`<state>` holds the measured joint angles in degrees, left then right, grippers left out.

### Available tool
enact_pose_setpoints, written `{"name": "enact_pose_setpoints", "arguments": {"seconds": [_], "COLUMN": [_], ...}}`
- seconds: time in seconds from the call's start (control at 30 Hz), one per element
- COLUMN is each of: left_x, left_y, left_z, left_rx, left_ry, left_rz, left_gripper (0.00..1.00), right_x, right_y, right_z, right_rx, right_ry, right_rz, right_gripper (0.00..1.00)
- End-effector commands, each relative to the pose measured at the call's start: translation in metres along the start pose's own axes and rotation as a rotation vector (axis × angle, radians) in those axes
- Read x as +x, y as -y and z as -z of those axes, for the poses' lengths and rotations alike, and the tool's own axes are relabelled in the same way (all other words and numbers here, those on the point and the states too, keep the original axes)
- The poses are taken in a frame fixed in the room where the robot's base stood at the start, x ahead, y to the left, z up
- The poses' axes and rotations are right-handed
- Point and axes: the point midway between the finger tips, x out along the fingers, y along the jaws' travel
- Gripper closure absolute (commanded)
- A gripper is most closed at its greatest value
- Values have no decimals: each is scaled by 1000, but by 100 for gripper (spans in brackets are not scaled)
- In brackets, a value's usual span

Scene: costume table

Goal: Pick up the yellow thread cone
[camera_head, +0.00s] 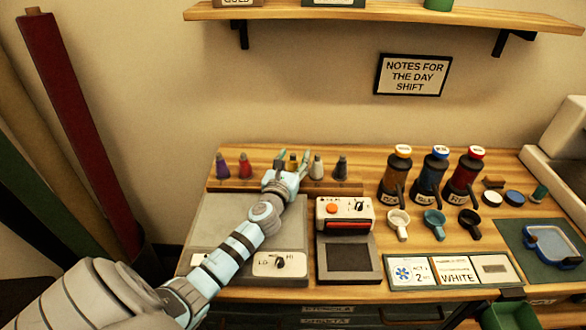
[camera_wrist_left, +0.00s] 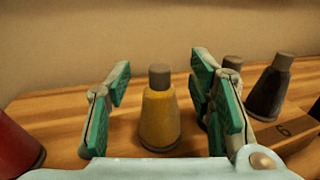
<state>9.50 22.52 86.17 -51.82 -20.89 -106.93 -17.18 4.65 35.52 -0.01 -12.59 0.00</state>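The yellow thread cone (camera_wrist_left: 160,118) stands upright with a brown top in the left wrist view, between the two teal-padded fingers of my left gripper (camera_wrist_left: 165,100). There is a visible gap on each side of the cone, so the gripper is open and not holding it. In the head view the gripper (camera_head: 292,163) reaches the row of cones at the back of the table, and the yellow cone (camera_head: 292,160) shows only in part between the fingers. My right gripper is not in view.
A red cone (camera_head: 245,167) and a purple cone (camera_head: 222,167) stand left of the gripper. A pale cone (camera_head: 317,168) and a dark cone (camera_head: 340,169) stand close on its right. A shelf (camera_head: 400,14) hangs above.

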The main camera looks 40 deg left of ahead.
Motion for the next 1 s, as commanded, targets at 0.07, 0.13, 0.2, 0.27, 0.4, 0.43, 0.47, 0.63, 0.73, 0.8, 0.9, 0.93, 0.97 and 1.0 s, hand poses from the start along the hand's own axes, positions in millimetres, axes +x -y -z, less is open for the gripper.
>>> {"name": "enact_pose_setpoints", "arguments": {"seconds": [0.07, 0.13, 0.2, 0.27, 0.4, 0.43, 0.47, 0.63, 0.73, 0.8, 0.9, 0.93, 0.97, 1.0], "left_x": [0, 0, 0, 0, 0, 0, 0, -1, 0, 0, 0, 0, 0, 0], "left_y": [0, 0, 0, 0, 0, 0, 0, 0, 0, 0, 0, 0, 0, 0], "left_z": [0, 0, 0, 0, 0, 0, 0, -2, -12, -24, -53, -65, -77, -94], "left_rx": [0, 0, 0, 0, 0, 0, 0, 0, -1, 0, -1, 0, 0, 0], "left_ry": [0, 0, 0, -1, -1, -1, -1, -1, -1, 0, 1, 2, 2, 3], "left_rz": [0, 0, 0, 0, -1, -1, -1, -1, -1, -1, 0, 0, 0, -1], "left_gripper": [68, 79, 90, 100, 100, 100, 100, 100, 100, 100, 100, 100, 100, 100], "right_x": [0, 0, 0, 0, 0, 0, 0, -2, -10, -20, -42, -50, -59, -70], "right_y": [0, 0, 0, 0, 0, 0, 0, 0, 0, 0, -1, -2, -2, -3], "right_z": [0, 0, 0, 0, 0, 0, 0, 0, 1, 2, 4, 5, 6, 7], "right_rx": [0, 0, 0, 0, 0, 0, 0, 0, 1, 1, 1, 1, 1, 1], "right_ry": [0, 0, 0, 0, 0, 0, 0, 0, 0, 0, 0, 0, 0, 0], "right_rz": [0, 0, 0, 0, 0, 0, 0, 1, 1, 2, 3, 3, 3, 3], "right_gripper": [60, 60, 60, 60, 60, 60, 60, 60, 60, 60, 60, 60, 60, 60]}}
